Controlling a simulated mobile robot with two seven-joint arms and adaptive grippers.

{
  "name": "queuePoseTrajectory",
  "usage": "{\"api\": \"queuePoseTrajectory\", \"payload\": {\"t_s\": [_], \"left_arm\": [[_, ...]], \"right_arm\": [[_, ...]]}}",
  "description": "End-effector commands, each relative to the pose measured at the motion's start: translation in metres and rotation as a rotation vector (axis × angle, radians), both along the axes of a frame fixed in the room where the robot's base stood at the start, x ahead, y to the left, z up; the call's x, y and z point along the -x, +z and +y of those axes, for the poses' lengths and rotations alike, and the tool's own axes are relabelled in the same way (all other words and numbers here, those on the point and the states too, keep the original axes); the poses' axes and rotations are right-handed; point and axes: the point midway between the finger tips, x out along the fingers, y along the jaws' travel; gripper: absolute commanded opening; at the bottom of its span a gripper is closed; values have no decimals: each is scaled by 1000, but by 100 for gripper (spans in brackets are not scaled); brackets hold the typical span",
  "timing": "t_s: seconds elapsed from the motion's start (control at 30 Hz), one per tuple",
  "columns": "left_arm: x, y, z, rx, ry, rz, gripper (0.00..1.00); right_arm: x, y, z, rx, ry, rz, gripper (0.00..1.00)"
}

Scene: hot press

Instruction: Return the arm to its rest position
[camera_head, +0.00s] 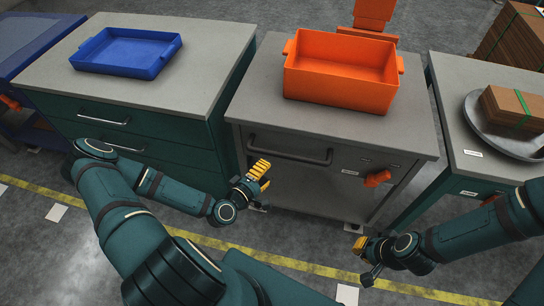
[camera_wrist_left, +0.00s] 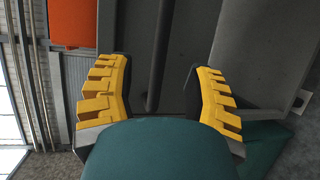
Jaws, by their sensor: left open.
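My left gripper (camera_head: 258,176) has yellow fingers and is in front of the middle grey cabinet (camera_head: 338,165), low and left of its dark bar handle (camera_head: 318,160). In the left wrist view my left gripper (camera_wrist_left: 162,82) is open and empty, its two yellow fingers wide apart. The dark handle (camera_wrist_left: 158,50) runs upright in the picture between the fingers; I cannot tell how far beyond them it is. My right gripper (camera_head: 366,252) hangs low in front of the right part of the cabinets, above the floor. Its fingers are too small to tell open from shut.
An orange bin (camera_head: 340,85) stands on the middle cabinet. A blue tray (camera_head: 125,52) lies on the left cabinet. A round metal plate (camera_head: 484,128) with brown strapped blocks (camera_head: 512,108) sits on the right cabinet. The floor (camera_head: 60,255) in front is open.

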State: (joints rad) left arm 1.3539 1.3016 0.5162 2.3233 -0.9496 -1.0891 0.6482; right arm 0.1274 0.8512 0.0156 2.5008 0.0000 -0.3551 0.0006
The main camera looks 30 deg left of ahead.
Motion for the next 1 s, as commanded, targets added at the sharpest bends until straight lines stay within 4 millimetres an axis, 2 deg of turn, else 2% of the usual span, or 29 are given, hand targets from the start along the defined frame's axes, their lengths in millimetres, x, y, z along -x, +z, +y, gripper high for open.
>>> {"api": "queuePoseTrajectory", "payload": {"t_s": [0.23,0.33,0.47,0.6,0.7,0.83,1.0], "left_arm": [[0,0,-2,-2,-7,3,52],[-1,-3,-13,-25,-52,32,52],[1,-13,-48,-110,-200,126,52],[14,-27,-89,-253,-412,260,52],[27,-33,-110,-361,-555,345,52],[45,-36,-129,-503,-726,442,52],[67,-29,-142,-680,-917,547,52]], "right_arm": [[0,0,0,0,0,0,0],[0,0,0,0,0,0,0],[0,0,0,0,0,0,0],[0,0,0,0,0,0,0],[0,0,0,0,0,0,0],[0,0,0,0,0,0,0],[0,0,0,0,0,0,0]]}}
